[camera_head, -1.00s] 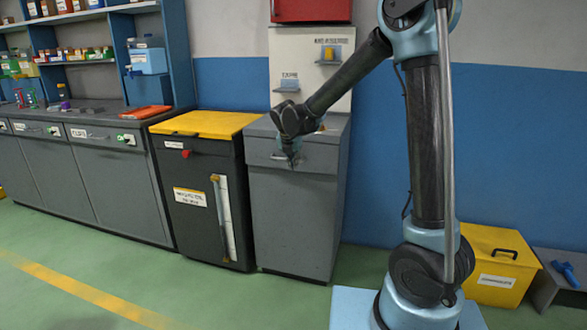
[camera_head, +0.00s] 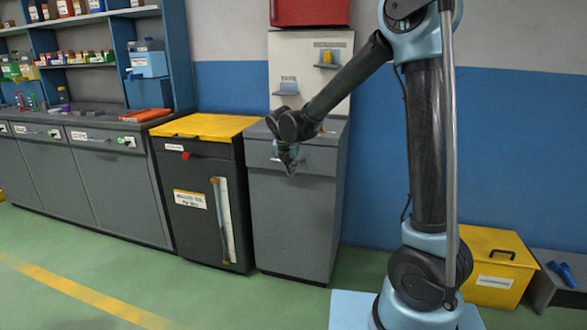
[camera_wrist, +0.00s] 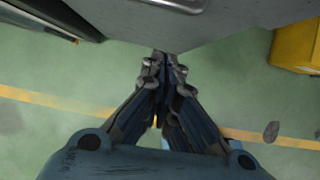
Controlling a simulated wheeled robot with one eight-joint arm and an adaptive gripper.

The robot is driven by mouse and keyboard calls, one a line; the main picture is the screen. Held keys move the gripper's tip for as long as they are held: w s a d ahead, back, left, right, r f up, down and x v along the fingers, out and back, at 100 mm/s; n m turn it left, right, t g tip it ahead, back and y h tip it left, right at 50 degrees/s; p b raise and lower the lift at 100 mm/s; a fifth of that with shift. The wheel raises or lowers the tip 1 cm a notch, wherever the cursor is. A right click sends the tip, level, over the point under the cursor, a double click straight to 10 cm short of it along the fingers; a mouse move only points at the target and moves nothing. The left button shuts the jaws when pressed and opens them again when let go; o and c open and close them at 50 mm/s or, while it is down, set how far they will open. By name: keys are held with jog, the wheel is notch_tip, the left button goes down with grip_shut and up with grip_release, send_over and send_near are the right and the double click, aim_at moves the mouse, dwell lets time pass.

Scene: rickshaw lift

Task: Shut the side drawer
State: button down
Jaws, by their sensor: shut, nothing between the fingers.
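The side drawer (camera_head: 318,160) is the grey top front of the grey cabinet at the wall, right of the black cabinet with the yellow lid. Its front looks about flush with the cabinet, though my gripper and wrist hide part of it. In the wrist view the grey drawer front (camera_wrist: 230,12) with its handle (camera_wrist: 172,4) fills the top edge. My gripper (camera_head: 290,171) is in front of the drawer near its handle, pointing down. In the wrist view its fingertips (camera_wrist: 165,58) are together with nothing between them. I cannot tell whether they touch the drawer.
A black cabinet (camera_head: 202,215) with a yellow lid stands close on the left. A long grey workbench (camera_head: 108,185) is farther left. A yellow box (camera_head: 495,262) stands at the right. The green floor in front is clear.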

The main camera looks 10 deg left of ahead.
jog(key=v, duration=0.9)
jog(key=s+d+m+g, duration=0.1)
jog(key=s+d+m, duration=0.2)
jog(key=d+m, duration=0.45)
jog(key=s+d+m, duration=0.4)
jog(key=d, duration=0.7)
jog(key=s+d+m+g, duration=0.1)
jog(key=s+d+m, duration=0.3)
jog(key=d, duration=0.5)
jog(key=s+d+f+m, duration=0.5)
jog(key=s+d+m, duration=0.1)
jog(key=s+m, duration=0.2)
jog(key=s+d+f+m+g, duration=0.1)
jog(key=s+d+f+m, duration=0.5)
jog(key=m, duration=0.5)
jog(key=shift+s+f+y, duration=0.3)
jog(key=shift+s, duration=0.95)
jog(key=shift+d, duration=0.1)
